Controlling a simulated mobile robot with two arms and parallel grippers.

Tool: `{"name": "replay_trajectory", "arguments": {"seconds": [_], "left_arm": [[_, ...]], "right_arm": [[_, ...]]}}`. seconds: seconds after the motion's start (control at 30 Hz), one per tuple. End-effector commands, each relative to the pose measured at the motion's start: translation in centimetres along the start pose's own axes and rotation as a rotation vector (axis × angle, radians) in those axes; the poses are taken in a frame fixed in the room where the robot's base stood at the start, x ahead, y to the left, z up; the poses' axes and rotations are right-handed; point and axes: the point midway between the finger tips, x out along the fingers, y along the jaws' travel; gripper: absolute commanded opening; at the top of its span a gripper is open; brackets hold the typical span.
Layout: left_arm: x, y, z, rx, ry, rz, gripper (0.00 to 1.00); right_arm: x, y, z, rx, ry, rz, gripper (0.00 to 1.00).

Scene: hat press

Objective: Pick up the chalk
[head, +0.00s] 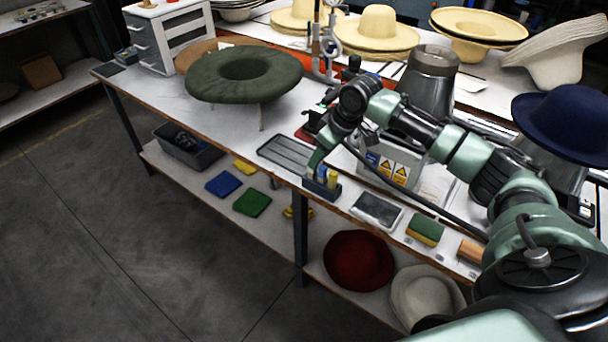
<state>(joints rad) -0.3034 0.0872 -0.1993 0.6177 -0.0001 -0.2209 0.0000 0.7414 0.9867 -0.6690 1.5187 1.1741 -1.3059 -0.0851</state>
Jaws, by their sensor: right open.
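Several small upright sticks, blue and yellow, that look like the chalk (331,177) stand in a small dark blue holder (320,189) at the front edge of the workbench. My right gripper (315,163) comes down from the right, just above and behind the holder. It is open, and I see nothing held in it. Its fingertips are small and partly hidden, so I cannot tell whether they touch the chalk. My left gripper is not in view.
The bench (160,99) holds a dark grey slotted tray (288,152), a green felt hat (210,87) on a stand, a metal-framed pad (377,210), a green-yellow sponge (425,230) and a wooden block (471,251). A red hat (358,261) lies on the lower shelf.

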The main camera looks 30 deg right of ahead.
Motion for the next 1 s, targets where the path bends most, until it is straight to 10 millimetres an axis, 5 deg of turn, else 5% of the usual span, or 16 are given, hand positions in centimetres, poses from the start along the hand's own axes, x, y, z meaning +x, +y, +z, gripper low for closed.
{"name": "replay_trajectory", "arguments": {"seconds": [0.17,0.4,0.63,0.8,1.0], "left_arm": [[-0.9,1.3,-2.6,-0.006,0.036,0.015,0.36],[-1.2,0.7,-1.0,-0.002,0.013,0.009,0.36],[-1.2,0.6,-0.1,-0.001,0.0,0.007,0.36],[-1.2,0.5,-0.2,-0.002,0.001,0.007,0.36],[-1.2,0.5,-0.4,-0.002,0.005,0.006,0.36]], "right_arm": [[2.3,0.0,-0.5,-0.001,-0.003,-0.003,0.44],[5.1,0.1,-0.6,-0.003,-0.002,0.0,0.44],[5.3,0.1,-0.5,-0.004,-0.001,0.0,0.44],[5.3,0.1,-0.5,-0.004,-0.001,0.0,0.0],[5.3,0.1,-0.5,-0.004,-0.001,0.0,0.0]]}}
